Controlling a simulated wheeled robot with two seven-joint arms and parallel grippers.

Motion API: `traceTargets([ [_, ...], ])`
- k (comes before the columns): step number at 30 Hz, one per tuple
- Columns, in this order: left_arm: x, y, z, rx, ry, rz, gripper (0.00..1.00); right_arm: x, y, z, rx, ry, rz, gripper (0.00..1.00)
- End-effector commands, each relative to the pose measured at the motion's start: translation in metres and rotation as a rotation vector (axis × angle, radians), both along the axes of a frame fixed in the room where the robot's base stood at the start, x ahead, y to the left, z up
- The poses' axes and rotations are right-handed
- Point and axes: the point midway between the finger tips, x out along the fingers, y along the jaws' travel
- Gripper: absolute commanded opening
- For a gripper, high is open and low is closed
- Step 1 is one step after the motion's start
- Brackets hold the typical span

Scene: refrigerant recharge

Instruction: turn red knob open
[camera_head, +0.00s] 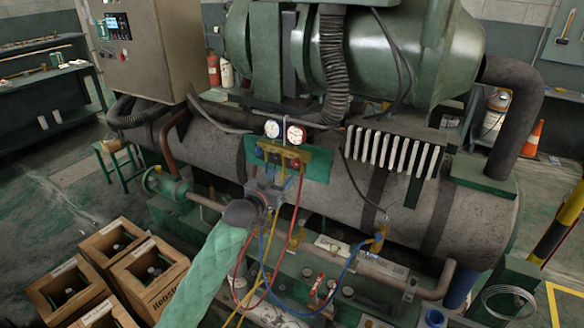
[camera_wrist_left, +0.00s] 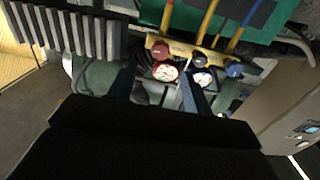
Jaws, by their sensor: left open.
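The red knob (camera_wrist_left: 160,50) sits on the brass gauge manifold in the left wrist view, above the red-rimmed gauge (camera_wrist_left: 166,72). In the head view the red knob (camera_head: 295,164) is on the right end of the manifold's knob row, below the white-faced gauges. My left gripper (camera_head: 267,178) is just in front of and below the manifold. In the left wrist view its two dark fingers (camera_wrist_left: 158,70) are spread apart and point toward the red knob, with nothing visible between them on the near side. I cannot tell whether they touch the knob. My right gripper is out of view.
A dark knob (camera_wrist_left: 199,59) and a blue knob (camera_wrist_left: 234,69) sit close beside the red one. Red, yellow and blue hoses (camera_head: 268,255) hang from the manifold. A green panel (camera_head: 318,165) backs it, and wooden crates (camera_head: 150,272) stand at lower left.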

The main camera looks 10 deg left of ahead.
Motion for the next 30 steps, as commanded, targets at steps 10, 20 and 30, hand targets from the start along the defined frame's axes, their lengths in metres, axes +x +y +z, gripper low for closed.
traceTargets([
  [10,0.036,-0.013,0.004,-0.007,-0.001,0.002,0.50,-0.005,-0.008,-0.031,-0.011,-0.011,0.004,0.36],
  [20,0.068,-0.024,0.002,-0.006,-0.002,0.003,0.50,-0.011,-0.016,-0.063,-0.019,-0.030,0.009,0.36],
  [30,0.073,-0.026,0.000,-0.006,-0.002,0.003,0.50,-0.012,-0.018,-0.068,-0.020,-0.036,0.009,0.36],
])
